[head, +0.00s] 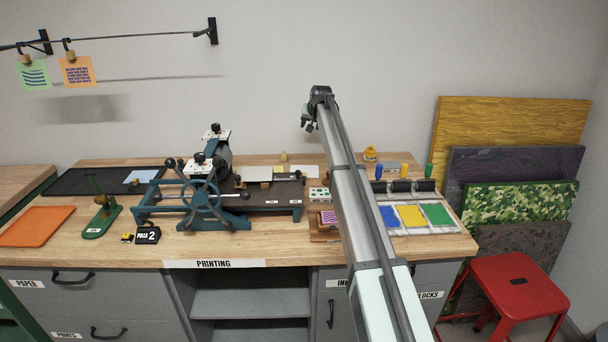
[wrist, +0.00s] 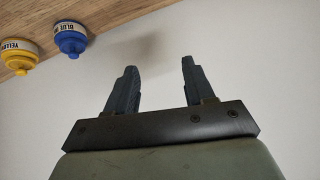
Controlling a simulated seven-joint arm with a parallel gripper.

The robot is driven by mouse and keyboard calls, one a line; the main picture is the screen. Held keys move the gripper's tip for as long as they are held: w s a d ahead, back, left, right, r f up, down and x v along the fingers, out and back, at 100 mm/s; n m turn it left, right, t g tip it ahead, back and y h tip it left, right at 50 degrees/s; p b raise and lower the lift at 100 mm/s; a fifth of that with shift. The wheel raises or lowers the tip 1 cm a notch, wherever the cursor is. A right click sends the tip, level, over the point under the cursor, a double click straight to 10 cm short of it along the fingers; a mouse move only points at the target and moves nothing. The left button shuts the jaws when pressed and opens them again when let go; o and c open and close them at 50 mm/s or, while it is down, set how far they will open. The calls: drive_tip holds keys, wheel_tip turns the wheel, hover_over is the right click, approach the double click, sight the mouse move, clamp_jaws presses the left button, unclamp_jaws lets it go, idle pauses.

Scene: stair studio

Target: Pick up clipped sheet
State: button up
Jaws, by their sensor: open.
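Two sheets hang by clips from a line on the wall at the upper left of the head view. One is a green sheet with dark wavy stripes (head: 34,76). The other is an orange sheet with purple printed lines (head: 77,73). My gripper (head: 307,123) is raised in front of the wall, far to the right of both sheets and a little lower in the picture. In the wrist view, the two dark fingers of my gripper (wrist: 156,72) stand apart with nothing between them. Neither sheet shows in the wrist view.
The wooden bench (head: 120,248) holds a teal press (head: 205,195), an orange tray (head: 36,226) and colour pads (head: 411,216). Yellow (wrist: 17,54) and blue (wrist: 69,38) ink bottles show in the wrist view. A red stool (head: 510,280) stands right. The wall between gripper and sheets looks clear.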

drive_tip(key=s+d+f+m+g+h, duration=0.1)
drive_tip(key=d+f+m+g+h, duration=0.3)
drive_tip(key=d, duration=0.9)
drive_tip(key=r+n+g+y, duration=0.1)
drive_tip(key=n+g+y, duration=0.2)
drive_tip(key=n+g, duration=0.1)
hover_over(304, 170)
drive_tip(key=s, duration=0.6)
drive_tip(key=f, duration=0.8)
drive_tip(key=shift+a, duration=0.35)
drive_tip(key=shift+d+f, duration=0.2)
drive_tip(key=shift+f, duration=2.5)
clamp_jaws()
